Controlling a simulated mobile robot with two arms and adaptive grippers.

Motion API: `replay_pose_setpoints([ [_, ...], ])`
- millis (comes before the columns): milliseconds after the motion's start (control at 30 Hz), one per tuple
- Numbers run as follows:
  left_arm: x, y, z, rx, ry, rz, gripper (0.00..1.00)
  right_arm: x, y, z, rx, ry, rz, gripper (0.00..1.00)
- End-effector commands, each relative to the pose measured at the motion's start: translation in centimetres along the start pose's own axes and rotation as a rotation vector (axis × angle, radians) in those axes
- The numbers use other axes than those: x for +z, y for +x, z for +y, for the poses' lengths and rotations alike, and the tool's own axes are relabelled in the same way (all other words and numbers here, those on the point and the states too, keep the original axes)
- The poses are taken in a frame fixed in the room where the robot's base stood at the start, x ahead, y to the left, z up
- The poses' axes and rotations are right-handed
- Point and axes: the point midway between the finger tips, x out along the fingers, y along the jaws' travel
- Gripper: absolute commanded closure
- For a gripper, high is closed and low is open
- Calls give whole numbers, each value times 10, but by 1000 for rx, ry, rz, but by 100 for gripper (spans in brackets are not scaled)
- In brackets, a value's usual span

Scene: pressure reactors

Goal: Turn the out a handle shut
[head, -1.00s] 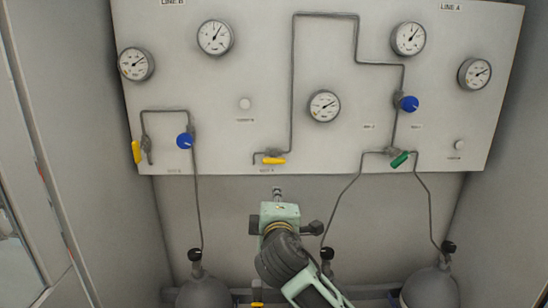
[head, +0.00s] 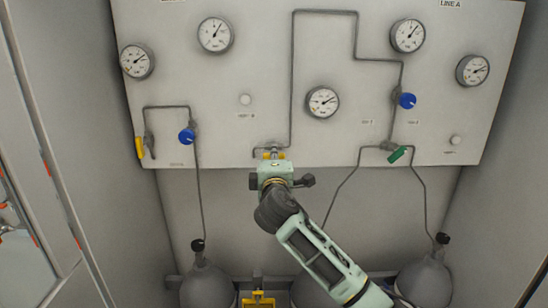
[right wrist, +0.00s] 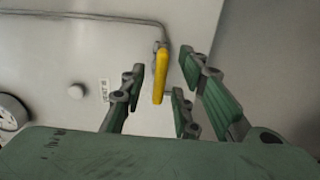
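The OUT A handle is a yellow lever (head: 282,155) low in the middle of the panel. It lies roughly level, partly hidden behind my right gripper (head: 273,152). In the right wrist view the yellow handle (right wrist: 160,76) lies lengthwise in the gap between the green fingers of my right gripper (right wrist: 159,84). The fingers are spread, with visible space on both sides of the handle, so they do not look closed on it. My left gripper is in neither view.
The panel (head: 210,90) carries gauges, thin pipes, blue knobs (head: 187,136) (head: 407,100), another yellow handle (head: 139,147) at left and a green handle (head: 397,155) at right. Grey cylinders (head: 207,285) stand below. Cabinet walls close in both sides.

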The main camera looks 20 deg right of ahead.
Motion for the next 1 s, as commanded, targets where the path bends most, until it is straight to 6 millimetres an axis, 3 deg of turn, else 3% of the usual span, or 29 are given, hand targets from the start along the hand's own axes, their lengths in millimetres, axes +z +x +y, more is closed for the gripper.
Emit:
replay_pose_setpoints([
  [133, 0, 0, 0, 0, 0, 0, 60, 0, 0, 0, 0, 1, 0, 72],
  [467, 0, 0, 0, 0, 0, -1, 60, 0, 0, 0, 0, 1, 0, 100],
  [1000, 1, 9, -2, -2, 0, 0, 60, -1, 0, -3, -1, 67, 0, 100],
])
